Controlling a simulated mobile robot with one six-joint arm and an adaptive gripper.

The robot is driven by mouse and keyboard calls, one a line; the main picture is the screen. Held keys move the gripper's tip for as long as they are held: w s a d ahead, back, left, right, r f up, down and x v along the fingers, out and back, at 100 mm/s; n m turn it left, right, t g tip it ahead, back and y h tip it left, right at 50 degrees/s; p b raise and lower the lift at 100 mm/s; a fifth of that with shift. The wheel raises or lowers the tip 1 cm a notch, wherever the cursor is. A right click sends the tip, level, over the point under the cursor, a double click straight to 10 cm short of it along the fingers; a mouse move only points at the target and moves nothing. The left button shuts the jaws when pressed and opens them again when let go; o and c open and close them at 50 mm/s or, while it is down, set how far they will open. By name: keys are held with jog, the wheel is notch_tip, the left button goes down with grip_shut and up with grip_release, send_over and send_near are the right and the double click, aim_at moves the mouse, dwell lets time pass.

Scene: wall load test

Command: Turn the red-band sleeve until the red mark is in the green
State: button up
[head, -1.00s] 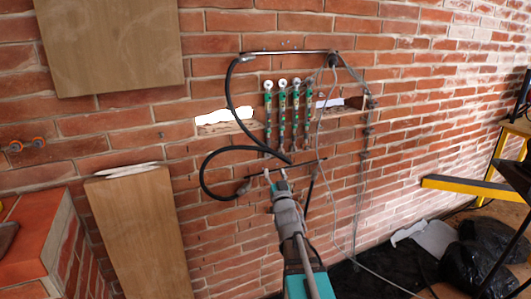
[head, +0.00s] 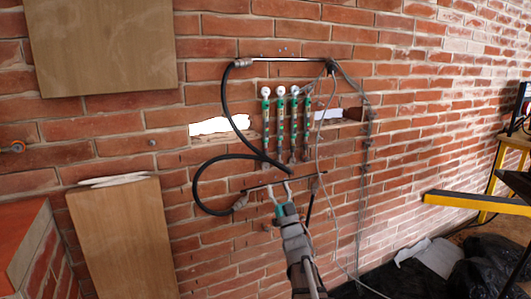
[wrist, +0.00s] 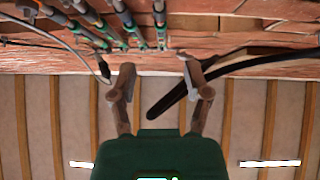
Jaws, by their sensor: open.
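Several green and grey upright tubes with white round tops stand in a row on the brick wall; one is the tube (head: 280,125) second from the left. Their lower ends also show in the wrist view (wrist: 125,18). I cannot make out a red band, red mark or green zone on any of them. My gripper (head: 280,188) is open and empty, below the row and apart from it, near the lower dark bar. In the wrist view the two fingers (wrist: 156,78) are spread, with the tube ends beyond them.
A black hose (head: 195,190) loops left of my gripper; its dark length crosses behind the fingers in the wrist view (wrist: 180,95). A thin grey cable (head: 318,135) hangs to the right. A wooden board (head: 125,240) leans at lower left. A yellow beam (head: 470,204) is at right.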

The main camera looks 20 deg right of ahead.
aim_at(267, 152)
jog(key=shift+p+x, duration=4.85)
jog(key=shift+x, duration=2)
grip_shut()
